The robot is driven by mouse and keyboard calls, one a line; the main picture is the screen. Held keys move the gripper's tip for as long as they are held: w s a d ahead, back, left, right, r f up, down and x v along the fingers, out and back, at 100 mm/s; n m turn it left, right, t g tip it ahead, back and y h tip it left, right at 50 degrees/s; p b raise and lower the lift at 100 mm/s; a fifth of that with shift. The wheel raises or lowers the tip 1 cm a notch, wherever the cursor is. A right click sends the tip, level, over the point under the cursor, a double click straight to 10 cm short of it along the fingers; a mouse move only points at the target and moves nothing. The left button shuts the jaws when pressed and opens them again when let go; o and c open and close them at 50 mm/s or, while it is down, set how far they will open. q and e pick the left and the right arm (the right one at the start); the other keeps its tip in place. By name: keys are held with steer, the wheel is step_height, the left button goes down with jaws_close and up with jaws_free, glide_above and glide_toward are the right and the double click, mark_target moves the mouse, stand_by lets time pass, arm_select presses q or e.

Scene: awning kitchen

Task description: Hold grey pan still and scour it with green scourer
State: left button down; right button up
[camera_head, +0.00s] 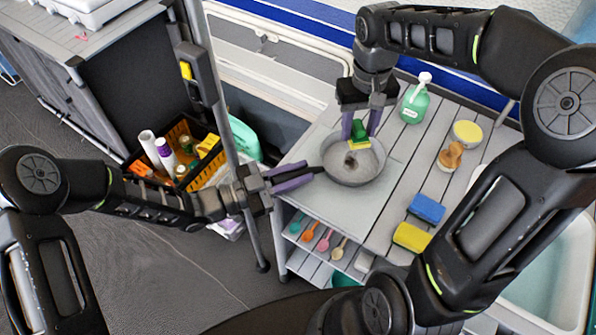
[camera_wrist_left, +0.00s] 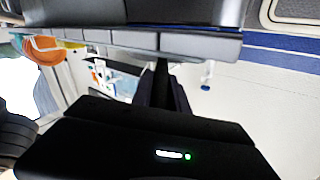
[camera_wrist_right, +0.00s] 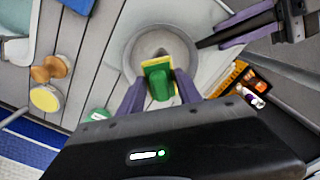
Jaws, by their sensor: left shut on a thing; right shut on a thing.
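The grey pan (camera_head: 372,172) sits on the grey slatted table, with a dark stain on its inside bottom. Its dark handle points left. My left gripper (camera_head: 312,172) is shut on the pan's handle, left of the pan. My right gripper (camera_head: 362,122) points down over the pan's far side and is shut on the green scourer (camera_head: 358,143), which has a yellow layer. The right wrist view shows the scourer (camera_wrist_right: 160,82) between the purple fingers, over the pan (camera_wrist_right: 135,50). I cannot tell whether it touches the pan's bottom.
A green soap bottle (camera_head: 415,100), a wooden brush (camera_head: 451,155) and a round yellow sponge (camera_head: 467,133) stand right of the pan. Blue (camera_head: 427,208) and yellow (camera_head: 411,237) sponges lie nearer. A crate of bottles (camera_head: 205,172) is at left, a sink (camera_head: 553,265) at right.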

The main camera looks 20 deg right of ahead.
stand_by(0.9)
steer(key=shift+w+a+f, duration=0.1)
steer(key=shift+w+f, duration=0.4)
steer(key=shift+w, duration=0.4)
steer(key=shift+f, duration=0.1)
